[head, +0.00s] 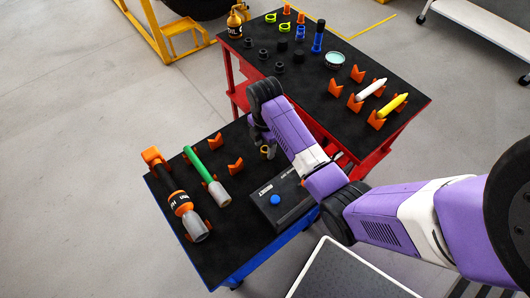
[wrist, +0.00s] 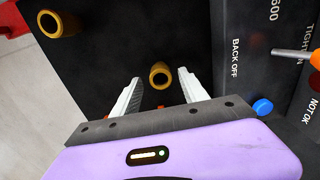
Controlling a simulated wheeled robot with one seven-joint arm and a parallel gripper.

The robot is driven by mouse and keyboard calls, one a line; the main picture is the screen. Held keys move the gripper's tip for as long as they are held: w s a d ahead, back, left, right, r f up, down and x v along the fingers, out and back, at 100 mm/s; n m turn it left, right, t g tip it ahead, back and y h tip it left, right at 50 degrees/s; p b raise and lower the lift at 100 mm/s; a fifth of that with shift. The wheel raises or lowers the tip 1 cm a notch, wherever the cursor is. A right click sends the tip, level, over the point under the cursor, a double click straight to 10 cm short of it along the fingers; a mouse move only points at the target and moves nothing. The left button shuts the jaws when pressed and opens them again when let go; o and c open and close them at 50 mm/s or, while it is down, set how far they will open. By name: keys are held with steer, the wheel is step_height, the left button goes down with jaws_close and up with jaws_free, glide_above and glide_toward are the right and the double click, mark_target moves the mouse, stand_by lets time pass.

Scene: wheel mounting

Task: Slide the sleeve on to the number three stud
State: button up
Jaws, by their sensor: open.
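A short yellow sleeve (wrist: 160,74) with a dark bore stands on the black mat in the wrist view, between and just beyond my fingertips. It also shows small in the head view (head: 265,149), partly hidden by my gripper. A second similar yellow sleeve (wrist: 50,23) stands at the upper left of the wrist view, nearer the mat's edge. My gripper (wrist: 157,88) is open, with one pale finger on each side of the first sleeve and no visible contact. I cannot tell which sleeve is meant. No stud marked three is in view.
A dark tester box (head: 283,203) with a blue button stands beside my gripper. An orange-and-grey power tool (head: 185,212) and a green bar (head: 200,164) lie left on the blue trolley. Orange holders (head: 236,167) stand near. The red trolley (head: 400,86) behind carries several small parts.

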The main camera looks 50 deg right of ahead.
steer(key=shift+s+f, duration=0.1)
steer(key=shift+f, duration=1.75)
jaws_close()
steer(key=shift+d, duration=0.1)
steer(key=shift+r, duration=0.1)
step_height(320, 180, up, 20)
steer(key=p, duration=0.7)
